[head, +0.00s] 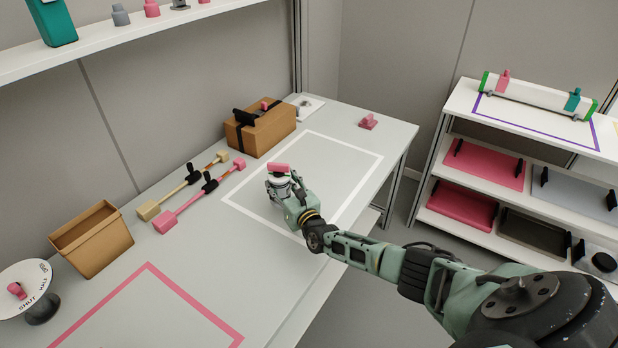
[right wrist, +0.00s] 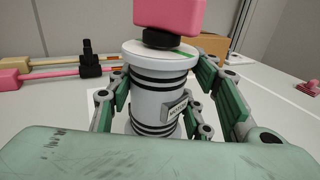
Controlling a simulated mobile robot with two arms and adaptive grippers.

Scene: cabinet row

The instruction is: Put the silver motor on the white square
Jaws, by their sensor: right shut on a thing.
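The silver motor (head: 277,184) is a pale upright cylinder with a pink handle on top. In the right wrist view the motor (right wrist: 152,94) shows black bands and a small label plate on its side. My right gripper (head: 287,190) is shut around the motor's body, with green fingers on both sides of it. The white square (head: 348,144) is a white outline on the grey table. The motor appears over the left part of this outline. Its base is partly hidden, and I cannot tell whether it touches the table. My left gripper is not in view.
Behind the motor are a cardboard box (head: 270,129), a pink-ended tool (head: 196,198) and a beige-ended tool (head: 180,189). An open brown bin (head: 95,240) and a pink outline (head: 195,303) lie left. A small pink object (head: 368,122) sits near the far right table edge.

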